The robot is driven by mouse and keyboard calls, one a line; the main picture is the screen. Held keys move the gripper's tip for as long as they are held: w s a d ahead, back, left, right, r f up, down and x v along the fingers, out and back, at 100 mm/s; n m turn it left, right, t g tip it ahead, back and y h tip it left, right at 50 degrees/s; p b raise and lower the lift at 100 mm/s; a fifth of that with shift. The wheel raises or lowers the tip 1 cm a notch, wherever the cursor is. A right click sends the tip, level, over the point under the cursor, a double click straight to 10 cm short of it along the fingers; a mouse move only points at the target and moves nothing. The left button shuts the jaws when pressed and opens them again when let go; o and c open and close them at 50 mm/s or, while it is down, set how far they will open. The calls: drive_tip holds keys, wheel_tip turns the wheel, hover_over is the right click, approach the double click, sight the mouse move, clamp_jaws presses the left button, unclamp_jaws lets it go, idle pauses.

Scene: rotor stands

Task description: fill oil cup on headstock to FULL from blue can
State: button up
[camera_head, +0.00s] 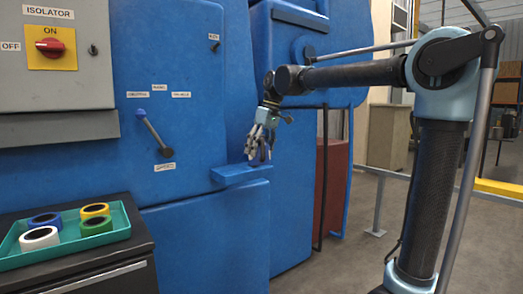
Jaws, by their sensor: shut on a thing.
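My gripper (260,150) points down just above the small blue shelf (240,174) on the front of the blue headstock (185,70). Its fingers are shut on a small dark blue thing, which appears to be the blue can (264,152). The fingers hide most of it, and I cannot tell whether it touches the shelf. I cannot make out an oil cup or a FULL mark on the headstock from here.
A lever (154,133) with a blue knob sticks out of the headstock, left of my gripper. A grey isolator box (60,90) has a red switch. A green tray (118,224) with several tape rolls sits on a dark cabinet (110,262).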

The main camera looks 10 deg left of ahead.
drive_tip(key=shift+s+f+g+h, duration=0.15)
drive_tip(key=shift+f+g+h, duration=0.25)
drive_tip(key=shift+f+g, duration=0.25)
drive_tip(key=shift+s+r, duration=0.1)
drive_tip(key=shift+s, duration=0.1)
drive_tip(key=shift+g, duration=0.45)
drive_tip(key=shift+w+r+m+g+h, duration=0.2)
drive_tip(key=shift+r+g+h, duration=0.15)
drive_tip(key=shift+r+g, duration=0.55)
drive_tip(key=shift+w+r+m+g+h, duration=0.15)
drive_tip(key=shift+r+g+h, duration=0.35)
drive_tip(key=shift+r, duration=0.55)
drive_tip(key=shift+s+f, duration=0.1)
idle(4.7)
